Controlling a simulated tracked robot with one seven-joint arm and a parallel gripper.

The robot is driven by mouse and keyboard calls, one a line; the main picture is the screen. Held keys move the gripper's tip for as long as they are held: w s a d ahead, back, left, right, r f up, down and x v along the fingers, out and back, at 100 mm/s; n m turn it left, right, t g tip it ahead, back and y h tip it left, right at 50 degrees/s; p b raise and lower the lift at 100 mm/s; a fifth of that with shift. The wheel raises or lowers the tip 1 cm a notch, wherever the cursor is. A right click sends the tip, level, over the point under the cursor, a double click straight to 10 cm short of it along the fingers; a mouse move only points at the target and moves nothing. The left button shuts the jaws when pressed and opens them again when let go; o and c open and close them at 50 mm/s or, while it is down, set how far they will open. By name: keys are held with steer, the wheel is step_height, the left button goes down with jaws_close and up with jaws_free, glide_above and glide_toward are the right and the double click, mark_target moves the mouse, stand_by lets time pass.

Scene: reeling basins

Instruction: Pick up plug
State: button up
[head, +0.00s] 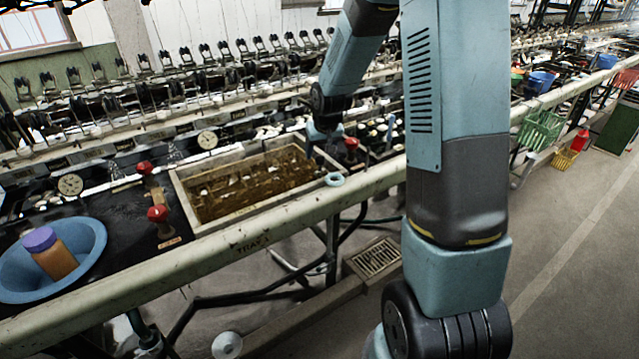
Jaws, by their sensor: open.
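My gripper (322,148) hangs at the end of the bent arm, over the back right part of the wooden-framed basin. It is small and partly dark in the head view; the jaws are open, and I see nothing held between them. A small pale teal ring-like piece (334,179) lies at the basin's front right corner by the metal rail, below and slightly right of my gripper and apart from it. It may be the plug, but I cannot tell for sure. No other thing is clearly a plug.
The basin (183,197) holds brown water with pale bits. Red-knobbed valves (157,214) stand left of it. A blue bowl (92,232) at far left holds an orange jar (56,262) with a purple lid. A long rail (250,236) runs along the front.

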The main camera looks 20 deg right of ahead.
mark_target(320, 156)
steer(key=shift+d+x, duration=0.15)
steer(key=shift+x, duration=1.1)
steer(key=shift+d+x, duration=0.2)
steer(key=shift+x, duration=1)
steer(key=shift+w, duration=0.2)
steer(key=shift+c, duration=0.3)
steer(key=shift+r, duration=0.1)
steer(key=c, duration=0.9)
